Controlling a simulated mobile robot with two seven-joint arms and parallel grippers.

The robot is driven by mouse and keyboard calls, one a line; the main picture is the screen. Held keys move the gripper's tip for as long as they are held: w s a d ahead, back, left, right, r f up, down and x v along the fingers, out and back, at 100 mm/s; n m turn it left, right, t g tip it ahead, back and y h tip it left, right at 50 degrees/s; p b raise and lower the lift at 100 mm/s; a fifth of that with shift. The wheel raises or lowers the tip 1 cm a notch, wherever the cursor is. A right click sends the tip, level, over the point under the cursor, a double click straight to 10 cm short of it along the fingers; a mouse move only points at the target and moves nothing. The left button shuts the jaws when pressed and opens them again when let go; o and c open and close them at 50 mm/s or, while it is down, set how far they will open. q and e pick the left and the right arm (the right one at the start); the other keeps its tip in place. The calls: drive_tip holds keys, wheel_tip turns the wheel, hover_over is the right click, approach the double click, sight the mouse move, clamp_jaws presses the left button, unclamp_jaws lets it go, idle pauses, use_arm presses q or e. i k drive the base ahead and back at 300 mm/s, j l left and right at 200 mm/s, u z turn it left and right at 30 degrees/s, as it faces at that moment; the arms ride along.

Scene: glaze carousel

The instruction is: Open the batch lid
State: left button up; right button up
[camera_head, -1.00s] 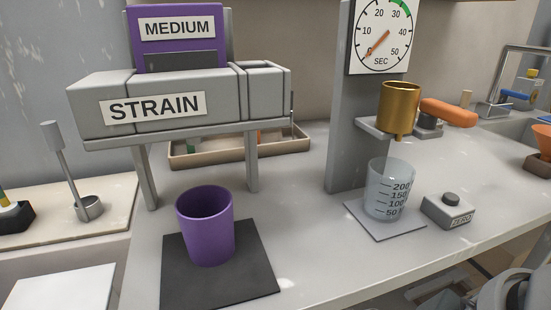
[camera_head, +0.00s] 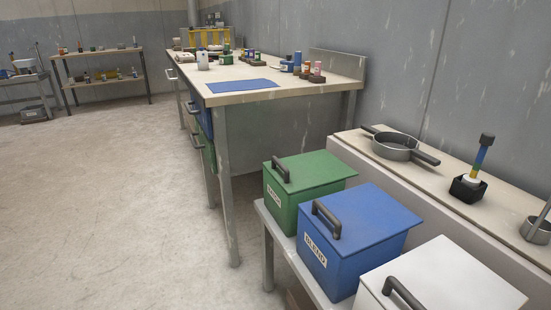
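Three lidded bins stand in a row on a low bench at the lower right, and all their lids are shut. The green bin (camera_head: 285,208) is farthest, with a flat green lid (camera_head: 318,170) and a dark bar handle (camera_head: 281,169) at its left edge. Its label is too small to read surely. The blue bin (camera_head: 345,265) is in the middle, labelled BLEND, with a dark handle (camera_head: 327,218). The white bin (camera_head: 455,282) is nearest and is cut off by the lower edge; its label is not visible. Neither of my grippers is in view.
A ledge (camera_head: 433,180) behind the bins holds a pan (camera_head: 397,147), a brush in a black holder (camera_head: 470,182) and a metal cup (camera_head: 536,230). A long workbench (camera_head: 290,92) with bottles and a blue mat stands beyond. The floor (camera_head: 110,200) at left is clear.

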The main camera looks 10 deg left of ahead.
sight(308, 170)
drive_tip(key=i+u, duration=0.4)
drive_tip(key=i+l+u, duration=0.55)
drive_tip(key=u, duration=0.2)
drive_tip(key=i+l+u, duration=0.35)
drive_tip(key=i+l, duration=0.05)
